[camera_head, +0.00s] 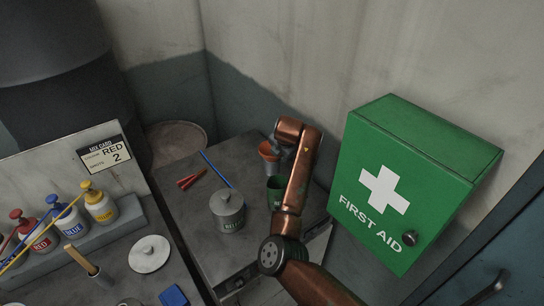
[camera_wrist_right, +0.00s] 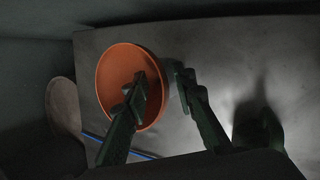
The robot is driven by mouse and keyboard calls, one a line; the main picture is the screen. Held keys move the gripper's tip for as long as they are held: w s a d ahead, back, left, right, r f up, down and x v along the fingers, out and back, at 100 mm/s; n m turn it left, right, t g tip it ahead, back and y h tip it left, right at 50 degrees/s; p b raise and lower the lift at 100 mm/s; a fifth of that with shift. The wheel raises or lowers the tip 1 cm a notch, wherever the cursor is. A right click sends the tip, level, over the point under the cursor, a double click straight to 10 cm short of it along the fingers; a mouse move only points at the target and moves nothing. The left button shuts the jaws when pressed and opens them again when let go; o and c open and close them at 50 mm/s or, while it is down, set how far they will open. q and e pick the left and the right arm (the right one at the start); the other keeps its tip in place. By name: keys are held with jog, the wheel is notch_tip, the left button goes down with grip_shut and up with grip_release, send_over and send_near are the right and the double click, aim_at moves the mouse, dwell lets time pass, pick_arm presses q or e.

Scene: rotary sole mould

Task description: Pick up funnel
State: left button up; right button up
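The orange funnel (camera_head: 268,151) is at the back of the grey cabinet top, partly hidden by my right arm in the head view. In the right wrist view the funnel (camera_wrist_right: 112,78) shows its round, wide mouth. My right gripper (camera_wrist_right: 163,82) has its two fingers apart. The left finger overlaps the funnel's mouth and the right finger is just outside its right rim. I cannot tell whether either finger touches it. In the head view the right gripper (camera_head: 276,146) is small and dark beside the funnel. My left gripper is not in view.
A green cup (camera_head: 275,187) and a lidded grey pot (camera_head: 228,211) stand in front of the funnel. A blue rod (camera_head: 214,167) and a red tool (camera_head: 190,179) lie to the left. A green first aid box (camera_head: 415,180) hangs at the right.

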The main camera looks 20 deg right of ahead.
grip_shut()
dwell(0.3)
dwell(0.4)
notch_tip(320, 180, up, 17)
jog(key=p, duration=0.4)
dwell(0.5)
